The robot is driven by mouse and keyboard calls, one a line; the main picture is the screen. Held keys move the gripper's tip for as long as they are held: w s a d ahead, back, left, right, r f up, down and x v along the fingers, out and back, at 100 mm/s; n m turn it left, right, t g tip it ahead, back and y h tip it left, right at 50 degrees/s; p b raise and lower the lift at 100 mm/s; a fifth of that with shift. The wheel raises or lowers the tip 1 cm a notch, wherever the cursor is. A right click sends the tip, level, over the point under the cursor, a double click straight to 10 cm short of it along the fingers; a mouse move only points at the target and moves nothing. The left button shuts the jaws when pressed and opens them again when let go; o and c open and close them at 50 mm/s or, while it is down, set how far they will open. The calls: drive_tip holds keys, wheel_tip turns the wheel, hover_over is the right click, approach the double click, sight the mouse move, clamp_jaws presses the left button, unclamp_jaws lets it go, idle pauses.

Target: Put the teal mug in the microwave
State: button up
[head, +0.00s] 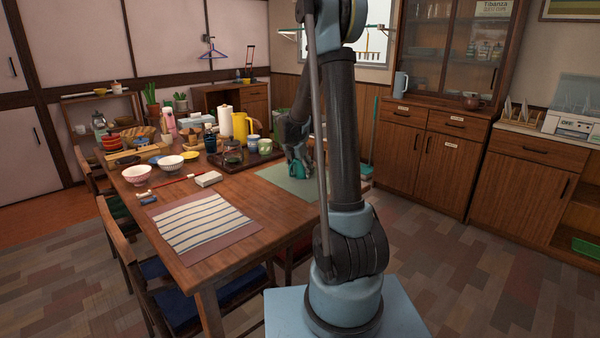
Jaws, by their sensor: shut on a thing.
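The teal mug (299,169) is at the right end of the dining table, over or on a green placemat (278,180). My gripper (298,158) reaches down onto the mug from above and is shut on it. My arm hides part of the placemat and the right edge of the table. I cannot tell whether the mug touches the placemat.
The wooden table (245,195) holds a striped mat (201,221), bowls, a yellow pitcher (240,128) and a dark tray (222,160) with cups. Chairs stand close along its near left side. Wooden cabinets (415,150) line the right wall, with open floor before them.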

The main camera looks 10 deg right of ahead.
drive_tip(key=shift+f, duration=0.1)
drive_tip(key=o, duration=1.5)
drive_tip(key=shift+c, duration=0.2)
